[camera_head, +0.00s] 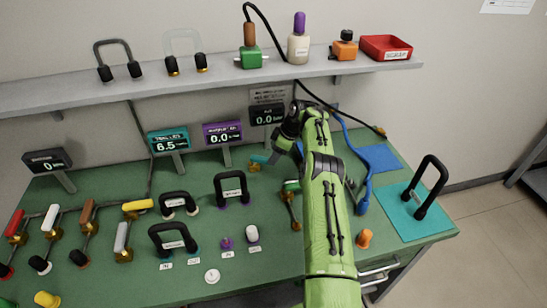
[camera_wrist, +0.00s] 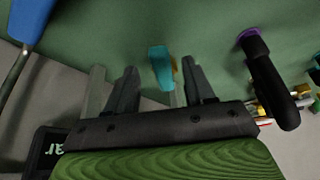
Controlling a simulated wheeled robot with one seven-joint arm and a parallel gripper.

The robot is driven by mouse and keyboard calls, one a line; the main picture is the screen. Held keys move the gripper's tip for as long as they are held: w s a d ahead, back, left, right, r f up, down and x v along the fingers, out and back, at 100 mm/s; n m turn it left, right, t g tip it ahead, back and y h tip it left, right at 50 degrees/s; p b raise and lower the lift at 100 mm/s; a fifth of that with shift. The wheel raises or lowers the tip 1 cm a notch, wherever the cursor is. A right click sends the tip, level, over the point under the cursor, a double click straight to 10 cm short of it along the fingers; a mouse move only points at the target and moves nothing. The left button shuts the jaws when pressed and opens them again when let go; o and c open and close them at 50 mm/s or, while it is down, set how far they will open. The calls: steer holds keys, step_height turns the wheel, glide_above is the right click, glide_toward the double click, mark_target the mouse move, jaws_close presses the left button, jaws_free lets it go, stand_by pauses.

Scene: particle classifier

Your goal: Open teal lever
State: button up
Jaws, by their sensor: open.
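The teal lever (camera_head: 260,159) stands at the back of the green table, with a brass fitting beside it. In the wrist view the teal lever (camera_wrist: 160,66) shows in the gap between my two fingertips, with a bit of brass at its right side. My gripper (camera_wrist: 159,72) is open, with one dark finger on each side of the lever in the picture. No contact shows, and how far the lever lies beyond the fingertips is hard to tell. In the head view my green arm reaches over the table and hides much of the gripper.
A purple-based black handle (camera_wrist: 268,85) stands right of my fingers in the wrist view. Display panels, one teal (camera_head: 168,140) and one purple (camera_head: 222,133), stand behind. Black handles (camera_head: 231,188) and several colored levers fill the table's left. A shelf (camera_head: 200,86) runs above the back.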

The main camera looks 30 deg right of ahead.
steer(key=p+v, duration=0.3)
steer(key=v, duration=1)
steer(key=shift+s, duration=0.15)
steer(key=shift+c, duration=0.3)
